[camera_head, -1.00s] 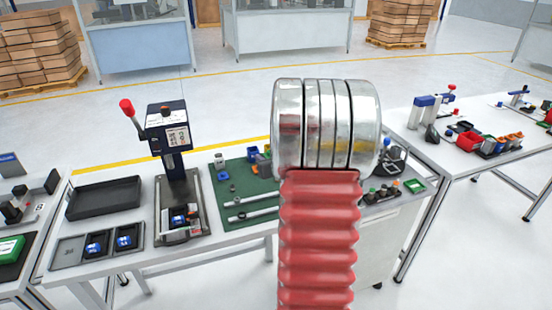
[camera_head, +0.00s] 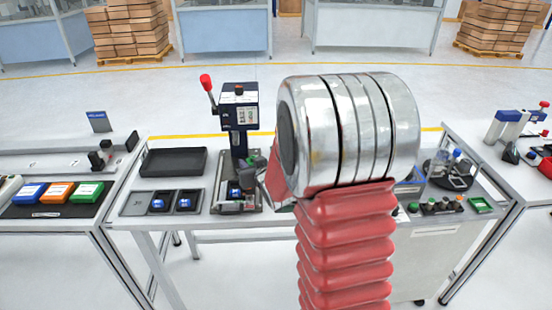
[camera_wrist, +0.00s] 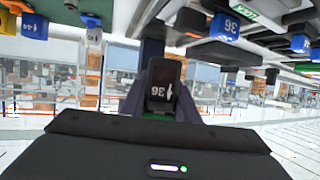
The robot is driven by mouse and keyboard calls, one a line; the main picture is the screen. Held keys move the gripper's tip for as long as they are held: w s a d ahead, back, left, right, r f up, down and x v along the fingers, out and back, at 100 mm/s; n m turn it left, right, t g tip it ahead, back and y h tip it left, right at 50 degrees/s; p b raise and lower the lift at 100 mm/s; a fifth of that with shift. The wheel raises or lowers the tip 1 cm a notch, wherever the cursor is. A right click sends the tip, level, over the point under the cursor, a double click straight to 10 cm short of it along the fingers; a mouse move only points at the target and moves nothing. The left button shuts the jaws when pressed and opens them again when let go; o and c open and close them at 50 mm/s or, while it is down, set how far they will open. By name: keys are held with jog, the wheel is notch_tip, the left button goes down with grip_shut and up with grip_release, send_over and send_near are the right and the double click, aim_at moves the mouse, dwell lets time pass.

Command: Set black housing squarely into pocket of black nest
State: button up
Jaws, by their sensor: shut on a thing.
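In the wrist view, my gripper (camera_wrist: 160,88) is shut on a black housing (camera_wrist: 158,72), held between its two dark fingers. In the head view, my arm's silver and red links hide most of the gripper, and I cannot make out the housing there. Under the lever press (camera_head: 240,117) is a dark fixture (camera_head: 224,209) with a small blue-topped part on it. I cannot tell whether this fixture is the black nest, and no empty pocket in it can be made out.
Left of the press are an empty black tray (camera_head: 174,150) and a pocketed tray (camera_head: 121,211) with two blue-topped parts. A bench at far left holds blue, orange and green boxes (camera_head: 60,192). Small parts (camera_head: 440,205) and a green tray (camera_head: 481,204) lie right of my arm.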

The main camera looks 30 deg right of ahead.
jog(key=a+f+n+y, duration=0.1)
jog(key=a+n+y, duration=0.1)
jog(key=a, duration=1.8)
jog(key=shift+a+f+y, duration=0.2)
jog(key=shift+a+y, duration=0.2)
jog(key=shift+s, duration=0.1)
